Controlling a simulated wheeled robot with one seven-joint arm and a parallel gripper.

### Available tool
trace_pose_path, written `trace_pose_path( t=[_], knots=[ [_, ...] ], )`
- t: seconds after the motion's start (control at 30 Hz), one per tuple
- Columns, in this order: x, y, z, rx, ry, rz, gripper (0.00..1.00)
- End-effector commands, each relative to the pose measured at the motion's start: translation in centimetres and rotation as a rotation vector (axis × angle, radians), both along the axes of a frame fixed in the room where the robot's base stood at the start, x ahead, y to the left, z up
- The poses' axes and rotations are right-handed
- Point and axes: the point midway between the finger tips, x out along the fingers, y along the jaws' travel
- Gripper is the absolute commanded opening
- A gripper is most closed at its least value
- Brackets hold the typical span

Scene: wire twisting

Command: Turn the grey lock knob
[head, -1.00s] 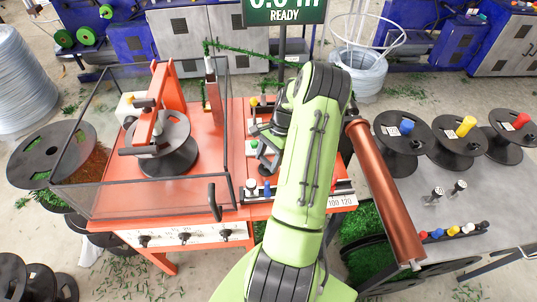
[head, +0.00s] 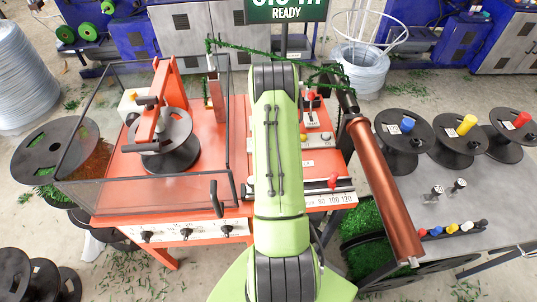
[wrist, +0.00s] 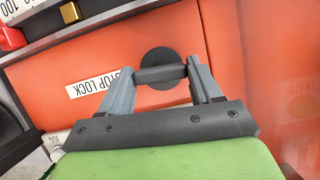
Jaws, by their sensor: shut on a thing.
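In the wrist view, the grey lock knob (wrist: 160,75) is a dark grey bar on a round black base (wrist: 160,54), set on an orange panel. A white STOP LOCK label (wrist: 102,83) is to its left. My gripper (wrist: 159,77) has one grey finger at each end of the bar and is shut on it. The bar lies nearly level in the picture, tilted slightly. In the head view my green arm covers the middle of the orange machine (head: 238,130), and the gripper and lock knob are hidden behind it.
A clear-walled guard (head: 140,200) encloses a black spool on the left. A scale with a red pointer (head: 333,182) runs along the machine's front right. A copper roller (head: 385,190) and a grey table (head: 460,205) with spools stand to the right.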

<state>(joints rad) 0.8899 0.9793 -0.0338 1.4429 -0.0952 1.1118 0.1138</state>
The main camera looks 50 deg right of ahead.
Motion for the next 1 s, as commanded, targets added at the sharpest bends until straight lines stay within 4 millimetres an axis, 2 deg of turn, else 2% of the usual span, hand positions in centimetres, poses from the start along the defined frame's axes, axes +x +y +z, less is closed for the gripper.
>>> trace_pose_path(
  t=[0.3, 0.77, 0.8, 0.93, 1.0],
  knots=[
    [0.12, -0.03, 0.04, -0.003, -0.002, 0.094, 0.33],
    [0.12, -0.03, 0.02, -0.004, -0.003, 0.107, 0.33],
    [0.11, -0.04, 0.02, -0.004, -0.003, 0.107, 0.67],
    [0.10, -0.02, 0.01, -0.003, -0.002, 0.106, 0.87],
    [0.09, -0.01, 0.01, -0.003, -0.002, 0.106, 0.89]
  ],
)
